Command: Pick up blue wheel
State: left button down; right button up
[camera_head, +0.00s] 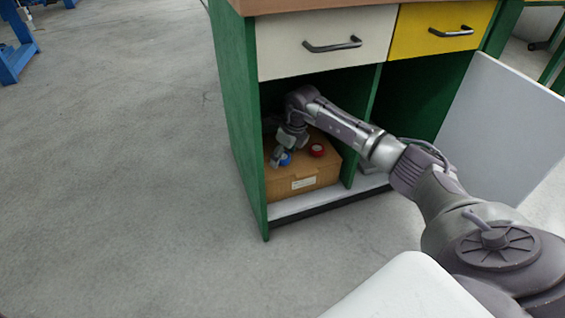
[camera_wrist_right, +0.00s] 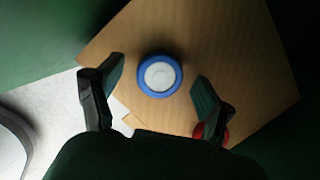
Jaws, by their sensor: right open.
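The blue wheel (camera_head: 285,159) lies on top of a brown cardboard box (camera_head: 304,184) inside the lower compartment of the green cabinet. In the right wrist view the blue wheel (camera_wrist_right: 160,75) shows a blue rim and a pale hub. My right gripper (camera_head: 279,155) reaches into the compartment, over the box, right at the wheel in the head view. In the wrist view my right gripper (camera_wrist_right: 160,90) is open, and the wheel shows between and slightly beyond its fingertips, with no finger visibly touching it. My left gripper is not in view.
A red wheel (camera_head: 317,150) lies on the box right of the blue one; in the wrist view the red wheel (camera_wrist_right: 212,132) is partly hidden behind a finger. The green side wall (camera_head: 237,120) and the drawers (camera_head: 325,42) enclose the space. An open grey door (camera_head: 500,125) stands right.

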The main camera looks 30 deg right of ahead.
jog(key=c, duration=1.2)
jog(key=shift+r, duration=0.15)
